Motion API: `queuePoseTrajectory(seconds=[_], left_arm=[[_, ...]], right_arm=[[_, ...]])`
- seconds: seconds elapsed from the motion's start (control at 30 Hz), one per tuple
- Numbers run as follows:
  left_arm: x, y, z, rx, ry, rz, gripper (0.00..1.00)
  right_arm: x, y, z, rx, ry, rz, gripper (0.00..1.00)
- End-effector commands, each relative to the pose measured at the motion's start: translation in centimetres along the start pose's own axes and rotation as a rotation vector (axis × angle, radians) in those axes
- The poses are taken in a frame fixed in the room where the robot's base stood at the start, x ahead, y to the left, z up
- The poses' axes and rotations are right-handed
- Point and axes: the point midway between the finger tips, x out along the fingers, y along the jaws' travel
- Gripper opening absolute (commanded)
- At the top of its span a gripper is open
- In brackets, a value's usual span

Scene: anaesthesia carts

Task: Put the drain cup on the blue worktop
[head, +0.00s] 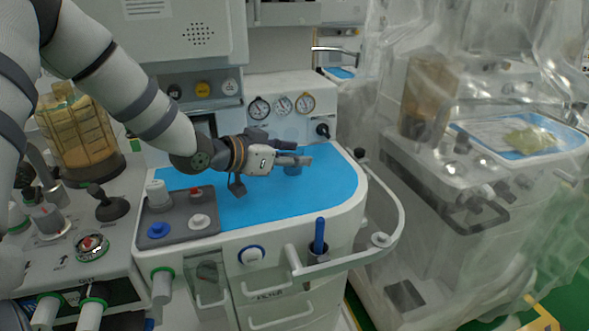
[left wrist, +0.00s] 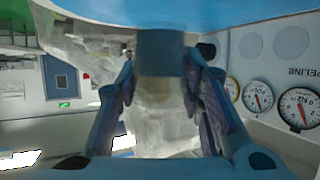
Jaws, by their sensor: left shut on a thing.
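The blue drain cup (head: 292,169) is at the fingertips of my left gripper (head: 296,153), over the far right part of the blue worktop (head: 265,195). The fingers hide part of the cup. I cannot tell whether its base touches the worktop. In the left wrist view, the blue cup (left wrist: 160,55) sits between the two fingers of the left gripper (left wrist: 160,85), which is shut on it. My right gripper is not in view.
A grey tray (head: 180,236) with coloured knobs stands at the worktop's left. Gauges (head: 283,105) line the panel behind. A white rail (head: 397,235) curves round the right corner. A plastic-covered cart (head: 440,185) stands at right. The front middle of the worktop is clear.

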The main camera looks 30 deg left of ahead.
Motion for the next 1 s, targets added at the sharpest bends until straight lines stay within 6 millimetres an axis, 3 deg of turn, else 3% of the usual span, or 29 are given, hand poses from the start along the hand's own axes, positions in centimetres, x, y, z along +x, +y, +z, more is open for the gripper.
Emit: queuePoseTrajectory(seconds=[0.03,0.13,0.5,0.53,0.6,0.93,1.0], left_arm=[[0.8,0.0,1.9,-0.007,-0.017,0.003,0.16],[1.4,0.1,3.4,-0.006,-0.013,0.003,0.16],[1.3,0.1,3.4,-0.002,-0.005,0.002,0.12],[1.3,0.1,3.4,-0.001,-0.004,0.002,0.41],[1.3,0.1,3.3,-0.001,-0.003,0.002,0.55],[1.1,0.1,2.9,0.0,-0.001,0.002,0.55],[0.3,0.0,2.5,0.0,0.002,0.0,0.55]], right_arm=[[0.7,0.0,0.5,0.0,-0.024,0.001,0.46],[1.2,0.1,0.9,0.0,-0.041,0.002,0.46],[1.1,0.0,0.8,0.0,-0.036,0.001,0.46],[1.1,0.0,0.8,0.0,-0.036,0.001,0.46],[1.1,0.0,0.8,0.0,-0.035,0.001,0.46],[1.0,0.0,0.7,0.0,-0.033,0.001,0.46],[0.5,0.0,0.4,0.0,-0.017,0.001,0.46]])
